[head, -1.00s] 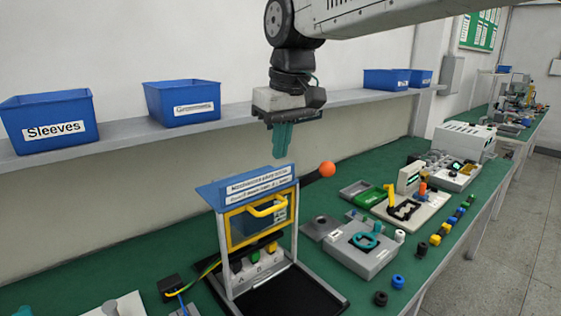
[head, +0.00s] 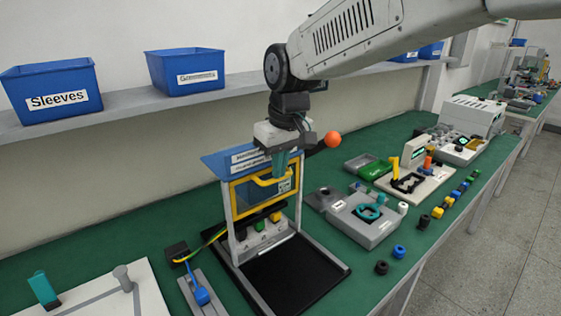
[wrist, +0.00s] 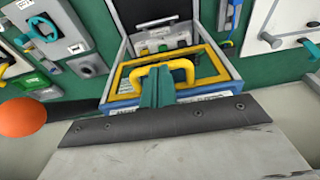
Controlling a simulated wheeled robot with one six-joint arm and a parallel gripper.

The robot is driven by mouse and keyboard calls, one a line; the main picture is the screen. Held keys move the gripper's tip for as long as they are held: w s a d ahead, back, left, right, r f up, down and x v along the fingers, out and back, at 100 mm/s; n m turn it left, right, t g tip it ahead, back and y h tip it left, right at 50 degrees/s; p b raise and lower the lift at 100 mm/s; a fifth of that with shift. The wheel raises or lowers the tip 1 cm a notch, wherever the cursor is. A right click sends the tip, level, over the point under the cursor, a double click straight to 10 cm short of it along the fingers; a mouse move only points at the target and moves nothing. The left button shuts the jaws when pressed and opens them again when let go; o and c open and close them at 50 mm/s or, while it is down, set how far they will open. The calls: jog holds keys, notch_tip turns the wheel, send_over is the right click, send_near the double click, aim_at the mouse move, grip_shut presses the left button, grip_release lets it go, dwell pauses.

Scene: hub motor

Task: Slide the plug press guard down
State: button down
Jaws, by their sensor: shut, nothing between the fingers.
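The plug press (head: 240,240) stands on the green bench with a blue top and a black base plate. Its guard (head: 250,200) is a yellow-framed window with a yellow bar handle (head: 268,182), high on the press above the plug sockets. My gripper (head: 284,166) is shut and empty, its teal fingers close by the handle. In the wrist view the shut fingers (wrist: 157,88) overlap the middle of the handle (wrist: 184,65), and the guard frame (wrist: 214,66) lies behind. I cannot tell whether they touch the handle.
An orange ball (head: 333,139) sits right of my gripper. A grey fixture (head: 362,218) with a teal part and a green tray (head: 375,169) stand to the right. Cables run at the press's left. Blue bins (head: 52,88) sit on the shelf behind.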

notch_tip(320, 180, down, 11)
jog(key=shift+s+f, duration=0.15)
jog(key=shift+f, duration=0.05)
jog(key=shift+d, duration=0.1)
dwell(0.4)
notch_tip(320, 180, up, 14)
jog(key=s+d, duration=0.1)
jog(key=s, duration=0.1)
jog(key=s+d+f+m, duration=0.2)
jog(key=s+d+m, duration=0.1)
jog(key=s+d, duration=0.8)
jog(key=s+d+f+m+h, duration=0.1)
jog(key=s+d+f+m, duration=0.1)
jog(key=s+d, duration=0.9)
jog(key=s+m, duration=0.1)
jog(key=s, duration=0.2)
jog(key=shift+m, duration=0.4)
